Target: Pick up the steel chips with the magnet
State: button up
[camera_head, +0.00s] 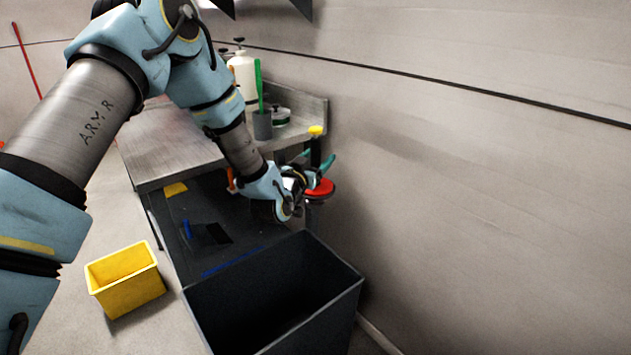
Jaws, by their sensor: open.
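My gripper (291,205) is at the far end of my arm, low over the right side of the dark surface below the workbench. It is open, but its fingers are small and partly hidden, so I cannot see what lies between them. A red round thing (321,189), which may be the magnet, shows just right of the gripper with teal pieces above it. I cannot tell whether the two touch. I cannot make out steel chips. A black patch (216,233) lies on the dark surface (200,262), too dark to identify.
A large dark open bin (358,287) stands in front, and a yellow bin (124,279) stands on the floor left of it. A grey workbench (165,150) holds a white bottle (243,75) and a grey cup (262,126). The wall is close on the right.

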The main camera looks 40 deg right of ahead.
jog(key=shift+x, duration=0.95)
jog(key=shift+c, duration=0.2)
grip_shut()
